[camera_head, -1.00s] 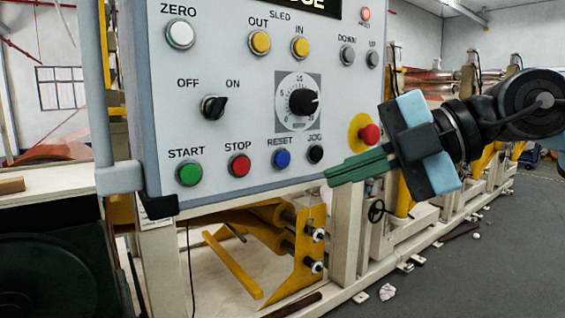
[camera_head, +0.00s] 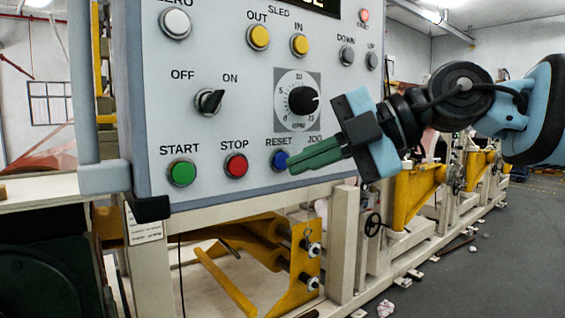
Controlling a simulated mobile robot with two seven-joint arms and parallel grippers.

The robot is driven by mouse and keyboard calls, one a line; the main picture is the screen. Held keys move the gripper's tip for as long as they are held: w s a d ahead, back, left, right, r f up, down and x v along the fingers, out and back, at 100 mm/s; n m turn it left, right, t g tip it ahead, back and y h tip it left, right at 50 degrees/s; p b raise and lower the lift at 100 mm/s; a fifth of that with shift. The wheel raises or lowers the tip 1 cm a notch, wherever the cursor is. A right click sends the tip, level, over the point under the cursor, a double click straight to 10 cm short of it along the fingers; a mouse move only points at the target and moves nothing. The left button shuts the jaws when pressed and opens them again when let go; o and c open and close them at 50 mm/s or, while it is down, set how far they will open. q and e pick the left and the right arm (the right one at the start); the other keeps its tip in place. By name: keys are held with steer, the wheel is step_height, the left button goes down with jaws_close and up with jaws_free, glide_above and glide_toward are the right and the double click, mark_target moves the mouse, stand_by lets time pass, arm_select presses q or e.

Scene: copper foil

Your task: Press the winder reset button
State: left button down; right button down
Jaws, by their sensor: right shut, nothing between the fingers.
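The winder control panel (camera_head: 215,130) fills the middle of the head view. The blue RESET button (camera_head: 279,161) sits in its bottom row, between the red STOP button (camera_head: 236,165) and the JOG button, which is hidden behind my gripper. My right gripper (camera_head: 292,170) is shut and empty, its green fingers pointing left. The fingertips appear just below and right of the RESET button, overlapping its edge in the picture. I cannot tell whether they touch it. My left gripper is not in view.
The green START button (camera_head: 181,172) is at the panel's lower left. A dial (camera_head: 302,101) and a selector knob (camera_head: 209,101) sit above the bottom row. The red emergency stop is hidden behind my right gripper. Yellow machine frames (camera_head: 420,195) stand at the right.

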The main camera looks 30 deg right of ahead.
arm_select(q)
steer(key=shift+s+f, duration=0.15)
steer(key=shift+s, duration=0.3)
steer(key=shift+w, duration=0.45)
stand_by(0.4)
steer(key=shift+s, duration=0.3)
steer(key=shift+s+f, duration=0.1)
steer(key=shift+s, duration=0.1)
arm_select(e)
steer(key=shift+w, duration=0.45)
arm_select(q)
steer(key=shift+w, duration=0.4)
arm_select(e)
steer(key=shift+w, duration=0.15)
